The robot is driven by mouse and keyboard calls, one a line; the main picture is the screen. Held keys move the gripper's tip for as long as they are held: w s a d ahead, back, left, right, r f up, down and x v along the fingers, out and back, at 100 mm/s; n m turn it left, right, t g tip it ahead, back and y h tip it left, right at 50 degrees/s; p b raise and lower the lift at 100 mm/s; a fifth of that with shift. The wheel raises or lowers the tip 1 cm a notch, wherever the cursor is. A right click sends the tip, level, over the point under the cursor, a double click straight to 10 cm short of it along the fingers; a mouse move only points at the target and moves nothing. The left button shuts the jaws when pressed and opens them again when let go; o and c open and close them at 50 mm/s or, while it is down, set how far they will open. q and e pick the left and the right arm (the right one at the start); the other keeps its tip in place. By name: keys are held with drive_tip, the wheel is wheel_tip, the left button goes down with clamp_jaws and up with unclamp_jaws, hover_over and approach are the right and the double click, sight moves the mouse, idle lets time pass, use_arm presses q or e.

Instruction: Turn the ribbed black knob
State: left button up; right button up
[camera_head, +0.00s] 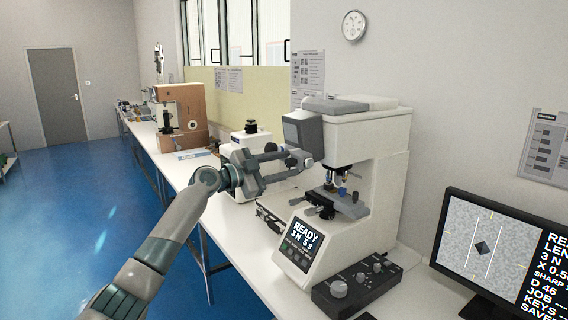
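A white hardness tester (362,150) stands on the bench, with a grey head, a lens turret (338,178) and a dark stage with small knobs (342,193). A black knob (251,127) shows on top of a smaller white instrument (238,150) behind. I cannot tell which knob is the ribbed one; its ribs are too small to see. My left gripper (299,163) reaches in from the left to just below the tester's grey head, left of the turret. Its fingers show some gap, but whether they hold anything at their tips is unclear. My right gripper is out of view.
A black control box (356,288) with several grey knobs sits at the bench front. A screen panel (302,246) faces forward on the tester, and a monitor (500,252) stands at the right. A brown-and-white instrument (182,115) stands farther back. Blue floor lies open at left.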

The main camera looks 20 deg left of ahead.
use_arm(q)
clamp_jaws()
drive_tip(key=shift+n, duration=0.3)
